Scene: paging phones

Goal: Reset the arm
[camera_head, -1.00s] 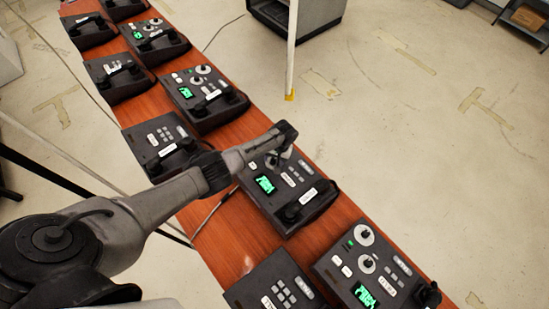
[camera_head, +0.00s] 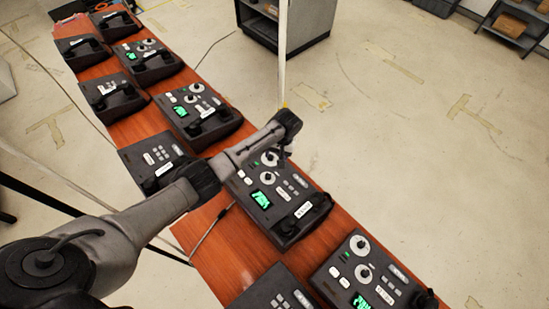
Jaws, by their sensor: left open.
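My left arm (camera_head: 150,220) comes in from the left. Its left gripper (camera_head: 284,156) points down over the far edge of a dark paging phone (camera_head: 292,190), beside its two round white dials. The gripper is open and small in the picture. I cannot tell whether its fingertips touch the phone. The phone has a lit green screen, and its handset rests at the right side. My right gripper is not in view.
Several more phones, such as one with a green screen (camera_head: 196,108) and one at the front (camera_head: 372,270), line a reddish wooden table (camera_head: 212,250). A thin pale pole (camera_head: 283,60) and a dark cabinet (camera_head: 310,25) stand behind.

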